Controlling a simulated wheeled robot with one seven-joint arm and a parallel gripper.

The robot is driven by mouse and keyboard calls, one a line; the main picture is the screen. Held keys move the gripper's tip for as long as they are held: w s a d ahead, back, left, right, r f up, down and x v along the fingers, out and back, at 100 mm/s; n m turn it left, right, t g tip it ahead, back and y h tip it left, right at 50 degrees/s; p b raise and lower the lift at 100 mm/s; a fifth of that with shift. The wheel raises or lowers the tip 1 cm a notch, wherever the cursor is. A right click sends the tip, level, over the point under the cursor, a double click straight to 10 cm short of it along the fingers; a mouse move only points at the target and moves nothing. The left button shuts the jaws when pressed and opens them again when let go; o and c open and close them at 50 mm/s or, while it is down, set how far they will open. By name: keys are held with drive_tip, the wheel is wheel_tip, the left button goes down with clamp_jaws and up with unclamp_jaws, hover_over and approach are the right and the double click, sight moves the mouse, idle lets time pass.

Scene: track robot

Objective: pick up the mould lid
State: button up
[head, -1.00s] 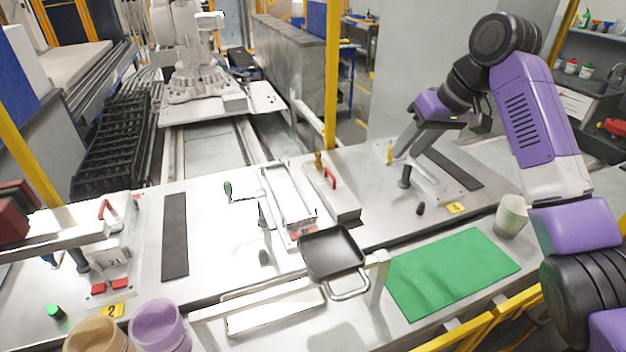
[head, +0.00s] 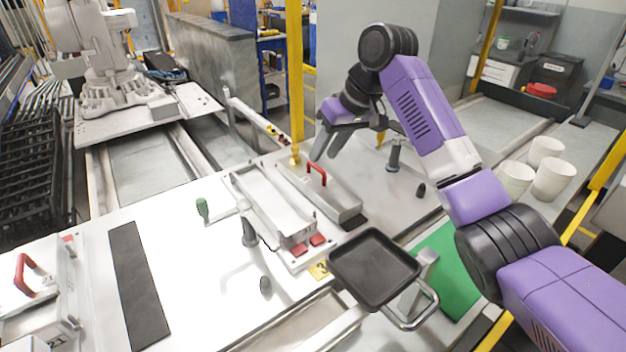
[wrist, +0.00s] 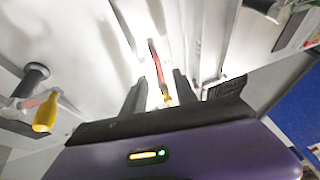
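The mould lid (head: 340,206) is a long metal block with a red arched handle (head: 317,172). It sits on the bench beside the open metal mould (head: 270,205). My gripper (head: 322,157) hangs just above the handle, fingers pointing down. In the wrist view my gripper (wrist: 160,76) has its two dark fingers apart. The red handle (wrist: 154,55) shows as a narrow strip between and beyond them, seen nearly edge-on. Whether the fingers reach down around the handle cannot be told. Nothing is held.
A black pan (head: 374,268) lies near the bench front, by a green mat (head: 450,270). A yellow post (head: 294,80) stands behind the lid. A black upright clamp (head: 394,155) is to its right. White cups (head: 553,178) stand farther right.

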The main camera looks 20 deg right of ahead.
sight(316, 177)
drive_tip(key=shift+p+x, duration=0.5)
drive_tip(key=shift+x, duration=1.8)
clamp_jaws()
drive_tip(key=shift+s, duration=0.1)
drive_tip(key=shift+r, duration=0.1)
